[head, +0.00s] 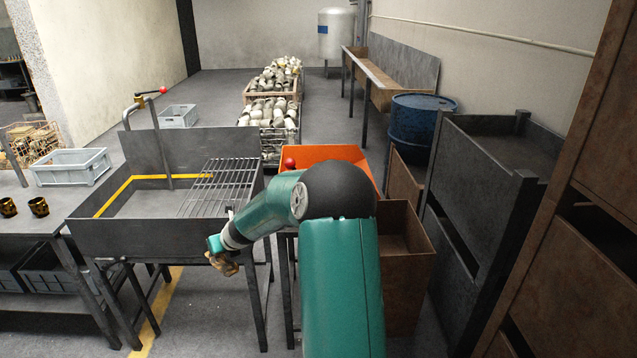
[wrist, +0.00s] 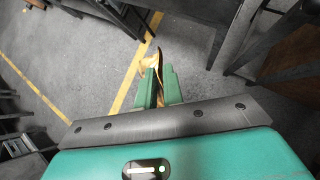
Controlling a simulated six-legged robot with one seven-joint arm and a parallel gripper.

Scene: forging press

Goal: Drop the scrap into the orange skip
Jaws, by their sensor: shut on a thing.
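My gripper (wrist: 158,86) is shut on the scrap (wrist: 150,63), a crumpled brownish-golden piece that sticks out past the green fingers in the wrist view. In the head view the scrap (head: 224,265) hangs below the end of my arm, in front of the front edge of the grey metal sink table. The orange skip (head: 318,153) is in the middle of the head view, behind my arm, which hides much of it. My gripper is to the left of the skip and nearer to me, apart from it.
A sink table (head: 150,205) with a wire rack (head: 220,185) stands left of my arm. A rusty bin (head: 408,265) stands right. A blue drum (head: 420,125) and dark steel boxes (head: 480,200) line the right side. Crates of parts (head: 270,105) stand behind the skip.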

